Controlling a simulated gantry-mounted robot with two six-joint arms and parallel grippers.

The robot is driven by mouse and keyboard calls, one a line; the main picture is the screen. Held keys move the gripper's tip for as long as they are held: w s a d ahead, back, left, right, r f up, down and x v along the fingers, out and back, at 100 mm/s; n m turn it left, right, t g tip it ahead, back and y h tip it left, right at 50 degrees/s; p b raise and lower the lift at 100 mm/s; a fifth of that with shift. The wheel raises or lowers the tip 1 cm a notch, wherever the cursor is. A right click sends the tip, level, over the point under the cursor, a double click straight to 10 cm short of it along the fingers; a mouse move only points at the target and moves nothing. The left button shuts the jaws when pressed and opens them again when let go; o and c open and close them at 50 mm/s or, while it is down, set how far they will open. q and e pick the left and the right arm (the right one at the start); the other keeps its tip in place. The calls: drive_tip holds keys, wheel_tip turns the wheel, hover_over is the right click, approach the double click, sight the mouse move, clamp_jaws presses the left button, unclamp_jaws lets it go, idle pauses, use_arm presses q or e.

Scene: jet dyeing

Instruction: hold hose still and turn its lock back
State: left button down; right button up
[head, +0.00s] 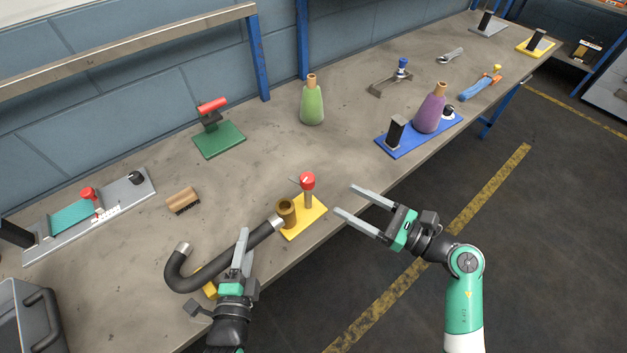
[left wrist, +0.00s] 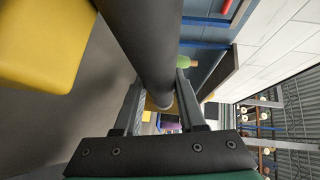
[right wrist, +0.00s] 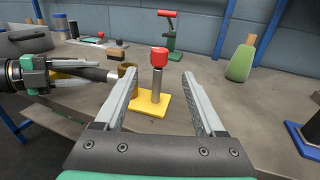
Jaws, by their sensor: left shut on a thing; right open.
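A dark hose (head: 202,281) with metal ends lies curved at the front left of the bench. Its straight end meets a brass socket (head: 286,212) on a yellow base plate (head: 306,223). A red-topped lock knob (head: 307,181) stands on a post on the same plate; it also shows in the right wrist view (right wrist: 158,58). My left gripper (head: 241,250) is shut on the hose, which runs between its fingers in the left wrist view (left wrist: 150,45). My right gripper (head: 346,200) is open and empty, right of the knob and apart from it; its fingers (right wrist: 168,100) frame the yellow plate in the right wrist view.
A green plate with a red-handled fixture (head: 219,138) stands behind. A brown brush (head: 183,200), a green bottle (head: 312,103) and a blue tray (head: 393,149) with a purple bottle (head: 430,110) are also on the bench. Bare bench lies behind the knob.

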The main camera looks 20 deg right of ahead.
sight(314, 182)
drive_tip(key=x, duration=1)
drive_tip(key=shift+a+r, duration=0.1)
drive_tip(key=shift+c, duration=0.4)
clamp_jaws()
